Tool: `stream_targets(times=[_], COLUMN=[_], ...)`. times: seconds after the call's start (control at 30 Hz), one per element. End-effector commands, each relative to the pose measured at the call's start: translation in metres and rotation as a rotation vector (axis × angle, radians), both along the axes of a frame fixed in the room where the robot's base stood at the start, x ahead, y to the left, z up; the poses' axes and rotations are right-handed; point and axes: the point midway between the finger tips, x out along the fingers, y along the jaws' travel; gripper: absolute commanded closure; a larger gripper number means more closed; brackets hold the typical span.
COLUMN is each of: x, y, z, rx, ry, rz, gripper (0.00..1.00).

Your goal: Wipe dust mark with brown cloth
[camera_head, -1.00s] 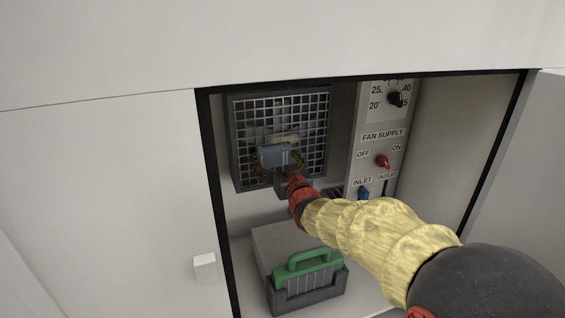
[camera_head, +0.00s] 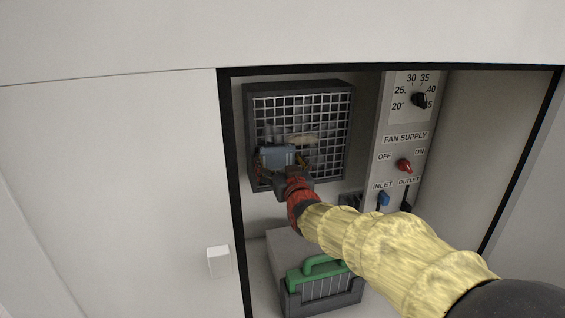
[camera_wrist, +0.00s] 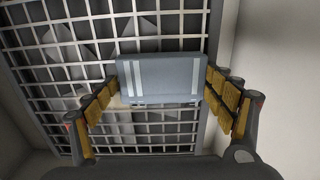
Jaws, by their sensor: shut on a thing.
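The pad also shows in the head view (camera_head: 276,156), in front of the lower left part of a square fan grille (camera_head: 345,120). I cannot tell whether the pad touches the grille. A beige dust mark (camera_head: 302,138) lies on the grille, just above and right of the pad. In the wrist view a beige strip shows behind the pad's lower left. I see no brown cloth.
The grille is inside a dark-framed recess. A control panel (camera_head: 405,138) with a dial, red switch and blue slider stands at the right. A grey box with a green-handled caddy (camera_head: 318,284) sits below. A white handle (camera_head: 219,262) is on the left panel.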

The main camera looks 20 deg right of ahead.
Motion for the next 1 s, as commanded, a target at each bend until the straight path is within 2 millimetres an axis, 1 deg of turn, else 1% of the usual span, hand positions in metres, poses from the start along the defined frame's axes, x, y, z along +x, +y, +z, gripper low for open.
stream_targets(times=[0.03, 0.2, 0.37, 0.47, 0.57, 0.83, 1.0], x=[0.000, 0.000, -0.001, -0.002, -0.002, -0.003, -0.003], y=[0.001, 0.001, 0.001, -0.001, -0.007, -0.029, -0.034], z=[0.006, 0.019, 0.030, 0.031, 0.029, 0.029, 0.028], rx=[-0.001, -0.001, -0.001, -0.001, -0.002, -0.002, -0.001], ry=[-0.005, -0.007, -0.007, -0.006, -0.006, -0.004, -0.003], rz=[0.002, 0.002, 0.002, 0.001, 0.000, -0.001, 0.000], gripper=[0.37, 0.37, 0.37, 0.38, 0.38, 0.38, 0.38])
